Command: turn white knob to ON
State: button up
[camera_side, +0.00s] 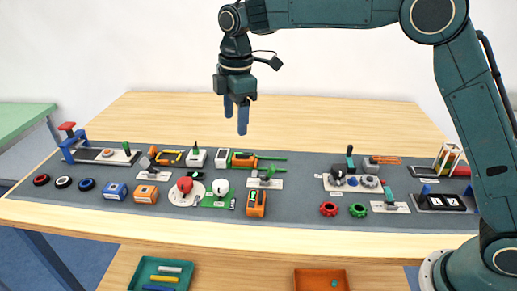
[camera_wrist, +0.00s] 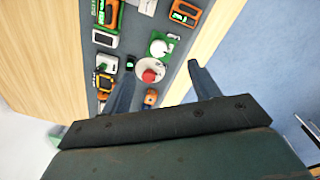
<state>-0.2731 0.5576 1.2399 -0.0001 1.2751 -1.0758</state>
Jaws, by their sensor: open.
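The white knob (camera_side: 221,187) sits on a green base plate (camera_side: 212,202) in the front middle of the grey panel. In the wrist view the white knob (camera_wrist: 158,48) is above the red knob, beyond my fingers. The side it is turned to is too small to read. My gripper (camera_side: 236,116) is open and empty, high above the back part of the panel. Its two blue fingers also show in the wrist view (camera_wrist: 157,85), spread apart and touching nothing.
A red knob (camera_side: 185,184) on a round white plate stands just left of the white knob. An orange device (camera_side: 256,203) stands to its right. Several switches, dials and boxes cover the grey panel (camera_side: 300,209). The wooden table behind the panel is clear.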

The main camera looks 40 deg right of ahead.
aim_at(220, 184)
jog(key=w+a+f+n, duration=0.2)
jog(key=w+a+f, duration=0.1)
jog(key=f, duration=0.2)
jog(key=shift+w+a+f+n+g, duration=0.25)
jog(key=shift+a+f+n+g, duration=0.05)
jog(key=shift+a+f+g, duration=0.1)
jog(key=shift+f, duration=6.85)
jog(key=c, duration=1)
